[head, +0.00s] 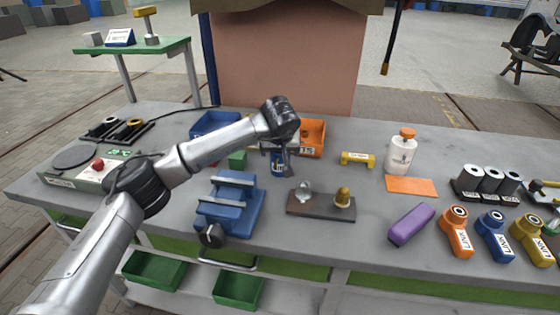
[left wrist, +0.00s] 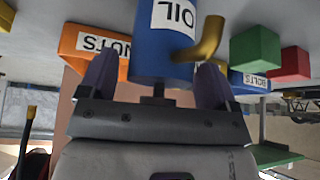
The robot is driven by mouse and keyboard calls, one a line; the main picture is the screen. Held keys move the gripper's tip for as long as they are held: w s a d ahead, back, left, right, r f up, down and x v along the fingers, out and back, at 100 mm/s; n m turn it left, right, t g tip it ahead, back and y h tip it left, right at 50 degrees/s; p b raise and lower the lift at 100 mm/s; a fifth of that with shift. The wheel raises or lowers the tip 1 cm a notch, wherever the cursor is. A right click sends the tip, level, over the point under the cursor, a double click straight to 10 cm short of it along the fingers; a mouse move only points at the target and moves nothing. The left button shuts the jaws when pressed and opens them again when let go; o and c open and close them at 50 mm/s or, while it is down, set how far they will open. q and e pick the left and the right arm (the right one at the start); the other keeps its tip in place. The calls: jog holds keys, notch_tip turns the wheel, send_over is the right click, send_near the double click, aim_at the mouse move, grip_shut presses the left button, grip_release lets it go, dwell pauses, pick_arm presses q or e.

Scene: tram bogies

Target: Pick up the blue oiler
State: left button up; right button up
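The blue oiler (head: 278,168) stands on the grey workbench, partly hidden by my left gripper (head: 278,152). In the left wrist view the oiler (left wrist: 160,45) appears upside down, with a white OIL label and a bent brass spout (left wrist: 205,40). My left gripper (left wrist: 157,80) is open, with its two purple-grey fingers on either side of the oiler. A gap shows between the oiler and the left-hand finger; the right-hand finger is close to its edge, and contact there is unclear. My right gripper is not in view.
The orange NUTS bin (head: 313,138), blue BOLTS bin (head: 213,123) and green block (head: 237,159) are close by. A blue vise (head: 228,203) and a dark plate (head: 321,206) with two knobs stand in front. A white bottle (head: 401,155) and yellow piece (head: 357,159) stand right.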

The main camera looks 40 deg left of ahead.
pick_arm(q)
jog(key=c, duration=0.9)
jog(key=shift+r, duration=0.1)
